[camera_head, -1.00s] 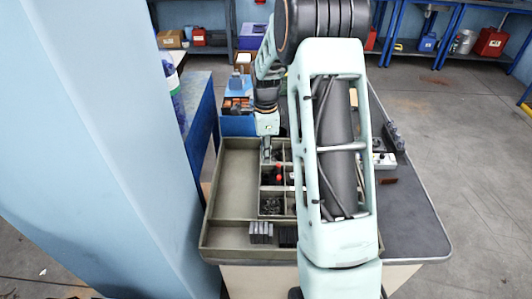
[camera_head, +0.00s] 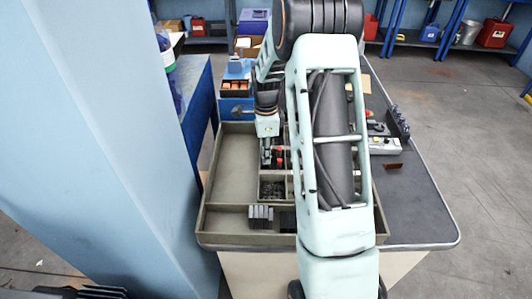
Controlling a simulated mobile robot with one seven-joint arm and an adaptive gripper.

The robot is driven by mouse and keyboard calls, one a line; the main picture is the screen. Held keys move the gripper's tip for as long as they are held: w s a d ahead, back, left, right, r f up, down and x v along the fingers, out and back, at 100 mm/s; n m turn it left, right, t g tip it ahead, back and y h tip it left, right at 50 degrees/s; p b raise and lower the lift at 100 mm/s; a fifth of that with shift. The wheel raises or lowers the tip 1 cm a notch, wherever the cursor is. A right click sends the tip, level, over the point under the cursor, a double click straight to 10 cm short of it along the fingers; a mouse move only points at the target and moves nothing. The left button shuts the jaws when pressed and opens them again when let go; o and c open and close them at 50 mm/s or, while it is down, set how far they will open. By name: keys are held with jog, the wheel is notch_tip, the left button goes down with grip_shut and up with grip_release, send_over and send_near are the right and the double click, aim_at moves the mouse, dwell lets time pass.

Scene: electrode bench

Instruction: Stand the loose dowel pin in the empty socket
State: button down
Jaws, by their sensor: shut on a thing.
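My gripper (camera_head: 267,158) points down over the divided part of an olive-green tray (camera_head: 228,175) on the bench. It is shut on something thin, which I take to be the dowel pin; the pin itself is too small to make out. The fingertips are beside small red parts (camera_head: 280,157) in a tray compartment. I cannot tell how high they are above the tray floor. I cannot make out the empty socket. My arm hides the tray's right side and part of the bench.
A grey control box (camera_head: 384,146) and dark row of parts (camera_head: 398,122) are at the right. A pale blue column (camera_head: 120,150) is close on the left. The bench's right front is clear.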

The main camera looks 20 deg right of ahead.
jog(key=shift+f, duration=0.2)
jog(key=c, duration=1.9)
grip_release()
notch_tip(320, 180, up, 12)
